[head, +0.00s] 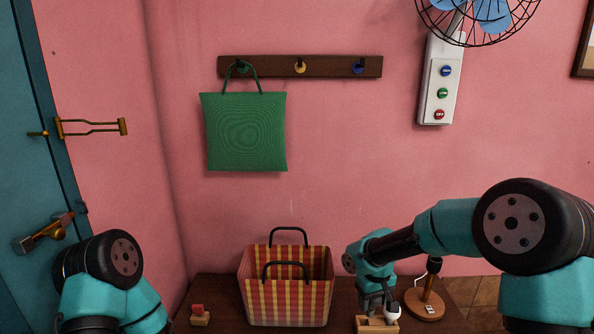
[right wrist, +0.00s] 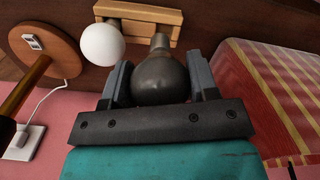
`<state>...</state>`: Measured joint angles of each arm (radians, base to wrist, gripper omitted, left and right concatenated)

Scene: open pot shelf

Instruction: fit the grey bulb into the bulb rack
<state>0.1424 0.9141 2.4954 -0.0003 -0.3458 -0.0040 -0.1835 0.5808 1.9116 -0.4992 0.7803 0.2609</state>
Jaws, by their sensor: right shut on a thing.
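The grey bulb (right wrist: 160,82) sits between the two fingers of my right gripper (right wrist: 160,84), which is shut on it. Its narrow metal base points at the wooden bulb rack (right wrist: 138,12) and overlaps the rack's edge; I cannot tell whether it is seated. In the head view my right gripper (head: 376,304) points down just above the rack (head: 364,327), and the grey bulb is hard to make out there. A white bulb (right wrist: 101,44) is at one end of the rack, beside the gripper; it also shows in the head view (head: 393,312). My left gripper is out of frame.
A striped bag (head: 288,300) stands left of the rack. A lamp with a round wooden base (head: 425,305) stands close on the right. A small block with a red top (head: 200,316) lies at the far left. A green bag (head: 245,132) hangs on the wall.

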